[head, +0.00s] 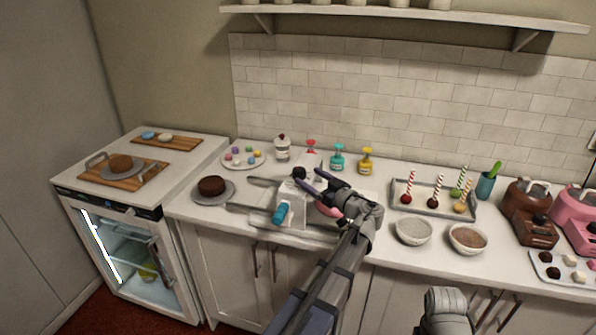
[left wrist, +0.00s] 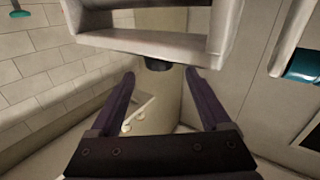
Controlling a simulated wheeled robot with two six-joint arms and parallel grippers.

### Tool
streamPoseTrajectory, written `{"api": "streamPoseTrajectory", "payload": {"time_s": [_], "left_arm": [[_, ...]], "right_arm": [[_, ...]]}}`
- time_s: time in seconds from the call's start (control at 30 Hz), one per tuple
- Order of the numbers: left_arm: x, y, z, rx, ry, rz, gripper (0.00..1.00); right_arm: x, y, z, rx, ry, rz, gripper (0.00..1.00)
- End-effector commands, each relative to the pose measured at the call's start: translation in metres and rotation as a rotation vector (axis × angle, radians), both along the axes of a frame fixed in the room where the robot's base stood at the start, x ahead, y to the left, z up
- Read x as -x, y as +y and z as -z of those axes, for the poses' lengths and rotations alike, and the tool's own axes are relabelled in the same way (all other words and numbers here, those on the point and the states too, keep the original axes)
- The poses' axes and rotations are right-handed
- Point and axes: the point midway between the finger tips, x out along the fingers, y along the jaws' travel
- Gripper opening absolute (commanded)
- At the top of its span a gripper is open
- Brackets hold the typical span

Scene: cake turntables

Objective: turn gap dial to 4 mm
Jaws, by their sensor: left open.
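The white dough sheeter (head: 293,208) stands on the counter with a teal crank handle (head: 281,213) at its front. Its small black gap dial (head: 299,172) sits at the top; the scale marks are too small to read. My left gripper (head: 308,181) is open at the top of the sheeter, close to the dial. In the left wrist view a dark knob, apparently the dial (left wrist: 158,63), shows between the fingertips of the left gripper (left wrist: 160,75), with a gap on each side. The teal handle (left wrist: 305,68) is at the right edge there. My right gripper is out of view.
A chocolate cake on a plate (head: 211,187) stands left of the sheeter. Two bowls (head: 413,231) (head: 468,238) and a tray of cake pops (head: 434,206) stand to the right. Teal (head: 337,159) and yellow (head: 366,161) bottles stand behind.

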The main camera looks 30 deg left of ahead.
Motion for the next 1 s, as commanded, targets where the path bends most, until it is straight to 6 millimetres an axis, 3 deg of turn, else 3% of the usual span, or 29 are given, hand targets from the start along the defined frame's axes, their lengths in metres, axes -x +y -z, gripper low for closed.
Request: {"api": "streamPoseTrajectory", "payload": {"time_s": [0.33,0.77,1.0], "left_arm": [[-0.018,0.046,0.0,0.0,0.0,-0.001,0.81],[-0.02,0.054,0.0,0.0,0.0,0.0,0.81],[-0.02,0.054,0.0,0.0,0.0,0.0,0.55]], "right_arm": [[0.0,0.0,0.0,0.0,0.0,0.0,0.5],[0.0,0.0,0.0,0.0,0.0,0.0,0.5],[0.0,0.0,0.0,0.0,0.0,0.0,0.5]]}}
